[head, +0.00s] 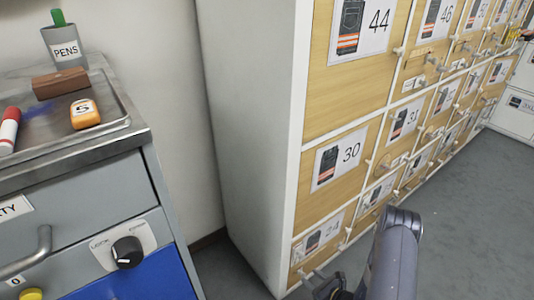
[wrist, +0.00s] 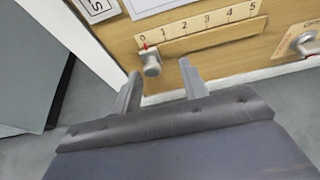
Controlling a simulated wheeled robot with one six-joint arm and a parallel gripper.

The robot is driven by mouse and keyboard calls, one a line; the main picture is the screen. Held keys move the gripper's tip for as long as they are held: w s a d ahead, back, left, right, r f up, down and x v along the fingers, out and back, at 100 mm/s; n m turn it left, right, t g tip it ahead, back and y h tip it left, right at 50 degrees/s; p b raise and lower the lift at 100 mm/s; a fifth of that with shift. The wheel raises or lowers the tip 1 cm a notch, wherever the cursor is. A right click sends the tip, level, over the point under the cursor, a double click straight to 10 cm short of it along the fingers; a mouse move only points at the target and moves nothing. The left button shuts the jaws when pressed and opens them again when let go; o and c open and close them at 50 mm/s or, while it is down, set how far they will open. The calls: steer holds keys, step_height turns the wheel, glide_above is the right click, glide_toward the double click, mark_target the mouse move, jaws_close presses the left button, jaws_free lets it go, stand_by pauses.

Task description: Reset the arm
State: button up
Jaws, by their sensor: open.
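My gripper (wrist: 160,85) is open in the wrist view, with its two grey fingers apart and nothing between them. The fingers point at a wooden locker door (wrist: 240,45) with a slider knob (wrist: 151,62) at the 0 end of a 0-to-5 scale. The knob appears just beyond the fingertips, near the left finger; I cannot tell whether they touch. In the head view my arm (head: 395,255) reaches in low at the bottom, in front of the lowest lockers, and the fingertips are hard to make out there.
The white locker bank (head: 255,130) has numbered wooden doors with protruding handles. At left, a grey cabinet (head: 80,210) carries a metal tray (head: 112,118) with a marker (head: 9,130), a brown block (head: 60,83), an orange item (head: 85,114) and a pens cup (head: 64,45). Grey floor (head: 465,215) is clear at right.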

steer(key=shift+v, duration=0.85)
steer(key=shift+w, duration=0.1)
